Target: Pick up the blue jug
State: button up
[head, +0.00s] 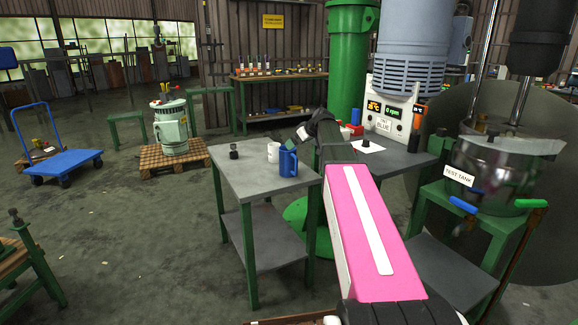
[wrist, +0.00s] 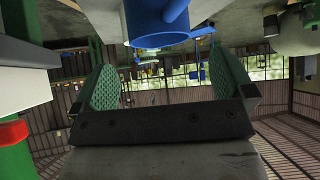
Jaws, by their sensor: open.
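The blue jug (head: 289,164) stands upright on the grey top of a green-legged table (head: 235,180). A white mug (head: 273,152) is just left of it. My gripper (head: 300,138) is close to the jug in the head view, by its upper part; its fingers are small and partly hidden there. In the wrist view, which looks upside down, the jug (wrist: 150,28) shows at the top, cut off by the frame edge. My gripper's green-padded fingers (wrist: 169,85) are spread apart there, with nothing held between them.
A small dark object (head: 233,151) sits on the table left of the mug. A second table with a white-and-grey disperser (head: 398,105) and a steel test tank (head: 492,165) stand to the right. A green column (head: 350,70) rises behind. The table's front left is clear.

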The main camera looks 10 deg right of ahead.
aim_at(288, 160)
jog(key=x, duration=0.9)
jog(key=shift+d, duration=0.15)
jog(key=c, duration=1.4)
jog(key=shift+o, duration=0.2)
jog(key=shift+r, duration=0.25)
